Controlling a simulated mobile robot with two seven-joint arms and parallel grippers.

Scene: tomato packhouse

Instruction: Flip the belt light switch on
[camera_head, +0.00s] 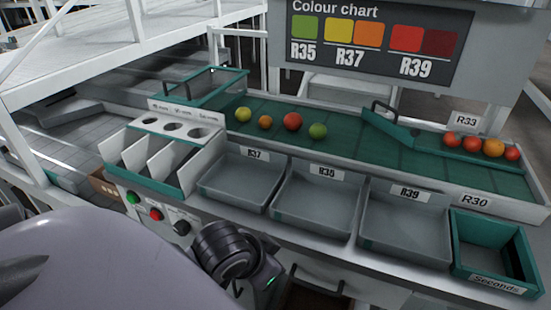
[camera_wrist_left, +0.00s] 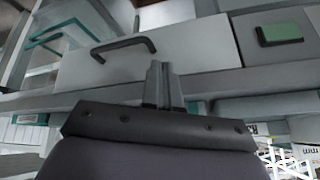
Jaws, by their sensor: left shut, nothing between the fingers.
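My left gripper (camera_wrist_left: 163,84) shows in the left wrist view with its two fingers together and nothing between them. It points at a pale front panel with a black bar handle (camera_wrist_left: 124,47). A green rectangle in a dark frame (camera_wrist_left: 280,33) sits on a grey panel to the right of the fingers, apart from them; I cannot tell if it is the light switch. In the head view, the control panel's black knob (camera_head: 181,228) sits beside a red button (camera_head: 156,214) and a green button (camera_head: 132,197). My left wrist is right of the knob; its fingertips are hidden there.
Grey bins (camera_head: 240,207) line the belt (camera_head: 345,145), with a green Seconds crate (camera_head: 463,258) at right. Several tomatoes lie on the belt and in the far-right section. A colour chart (camera_head: 374,40) stands behind. A drawer handle (camera_head: 320,272) is below the bins.

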